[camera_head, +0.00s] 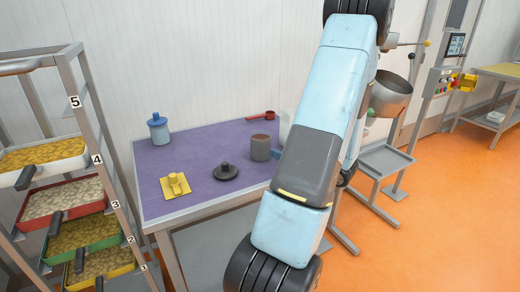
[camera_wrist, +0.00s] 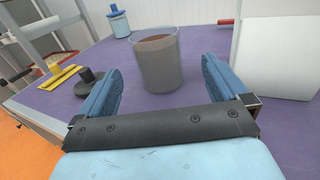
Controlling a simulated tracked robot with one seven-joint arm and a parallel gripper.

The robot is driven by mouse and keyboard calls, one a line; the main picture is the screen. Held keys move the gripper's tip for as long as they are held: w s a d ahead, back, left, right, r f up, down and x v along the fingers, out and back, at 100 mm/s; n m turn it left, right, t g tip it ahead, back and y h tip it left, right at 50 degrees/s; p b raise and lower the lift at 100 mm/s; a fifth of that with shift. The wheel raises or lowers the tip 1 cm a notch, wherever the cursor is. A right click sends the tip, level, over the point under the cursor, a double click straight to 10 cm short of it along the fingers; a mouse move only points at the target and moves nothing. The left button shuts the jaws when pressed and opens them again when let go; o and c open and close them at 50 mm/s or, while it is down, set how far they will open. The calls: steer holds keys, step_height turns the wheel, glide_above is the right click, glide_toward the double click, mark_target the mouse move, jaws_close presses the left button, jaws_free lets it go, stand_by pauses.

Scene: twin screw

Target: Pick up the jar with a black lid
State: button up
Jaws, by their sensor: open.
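A grey, see-through jar (camera_head: 261,149) with brown contents stands upright and uncovered on the purple table (camera_head: 215,200). In the wrist view the jar (camera_wrist: 156,68) stands ahead, between the lines of my two blue fingers. My gripper (camera_wrist: 160,72) is open and empty; whether the fingertips reach beside the jar is hard to tell. A round black lid with a knob (camera_head: 226,171) lies flat on the table, left of the jar and apart from it. The lid also shows in the wrist view (camera_wrist: 92,84), partly behind the left finger.
A blue jar with a blue lid (camera_head: 158,129) stands at the back left. A yellow square lid (camera_head: 175,185) lies at the front left. A red scoop (camera_head: 262,116) lies at the back. A white container (camera_wrist: 277,58) stands right of my gripper. A tray rack (camera_head: 80,150) stands left.

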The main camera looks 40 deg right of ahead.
mark_target(269, 143)
steer(key=w, duration=0.3)
steer(key=w+a, duration=0.1)
steer(key=w, duration=0.2)
steer(key=shift+a, duration=0.1)
steer(key=shift+w+a+f, duration=0.1)
steer(key=shift+w+a, duration=0.1)
steer(key=shift+w, duration=0.7)
steer(key=shift+w+a+f, duration=0.1)
steer(key=shift+w+a, duration=0.1)
steer(key=shift+w, duration=0.7)
steer(key=shift+w+a+f, duration=0.1)
steer(key=shift+w+a, duration=0.1)
steer(key=shift+w, duration=0.7)
steer(key=c, duration=1)
steer(key=shift+r, duration=0.1)
